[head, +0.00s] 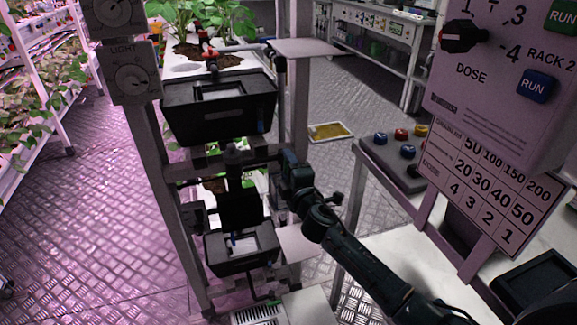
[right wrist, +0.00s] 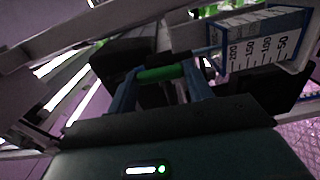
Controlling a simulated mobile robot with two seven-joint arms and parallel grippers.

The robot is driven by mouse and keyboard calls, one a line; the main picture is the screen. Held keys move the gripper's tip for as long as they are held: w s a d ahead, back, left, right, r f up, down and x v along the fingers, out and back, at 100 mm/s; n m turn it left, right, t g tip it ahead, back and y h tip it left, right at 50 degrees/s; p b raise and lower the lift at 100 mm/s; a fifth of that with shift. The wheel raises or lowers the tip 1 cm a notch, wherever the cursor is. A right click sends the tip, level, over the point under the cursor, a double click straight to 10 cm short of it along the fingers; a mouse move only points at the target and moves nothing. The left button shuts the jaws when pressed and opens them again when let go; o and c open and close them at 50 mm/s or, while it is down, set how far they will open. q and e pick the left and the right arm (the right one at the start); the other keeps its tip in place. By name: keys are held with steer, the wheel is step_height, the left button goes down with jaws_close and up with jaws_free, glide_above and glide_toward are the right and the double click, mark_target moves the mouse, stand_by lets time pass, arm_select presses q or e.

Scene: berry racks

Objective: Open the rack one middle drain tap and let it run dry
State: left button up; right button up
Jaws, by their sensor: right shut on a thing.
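My right gripper (head: 283,168) reaches in from the lower right to the middle height of the near rack (head: 148,150). In the right wrist view its two bluish fingers (right wrist: 163,90) are shut on a green handle (right wrist: 160,73), which I take to be the middle drain tap's. The handle lies crosswise between the fingertips, with a dark part beside it. In the head view the gripper hides the handle, so I cannot tell how far the tap is turned. Dark pipework (head: 234,155) shows left of the gripper. No flowing water is visible. My left gripper is not in view.
A black tray (head: 178,128) sits above and a smaller black tray (head: 215,262) below. A blue-edged scale marked 50 to 200 (right wrist: 258,45) is close right of the fingers. A dose panel (head: 490,95) and button box (head: 385,165) stand to the right.

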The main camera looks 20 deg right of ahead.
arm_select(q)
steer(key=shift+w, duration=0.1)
arm_select(e)
steer(key=shift+n, duration=0.4)
steer(key=o, duration=1)
steer(key=shift+s, duration=0.1)
arm_select(q)
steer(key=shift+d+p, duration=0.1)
steer(key=shift+p, duration=0.2)
arm_select(e)
steer(key=s, duration=1.3)
steer(key=shift+d, duration=0.25)
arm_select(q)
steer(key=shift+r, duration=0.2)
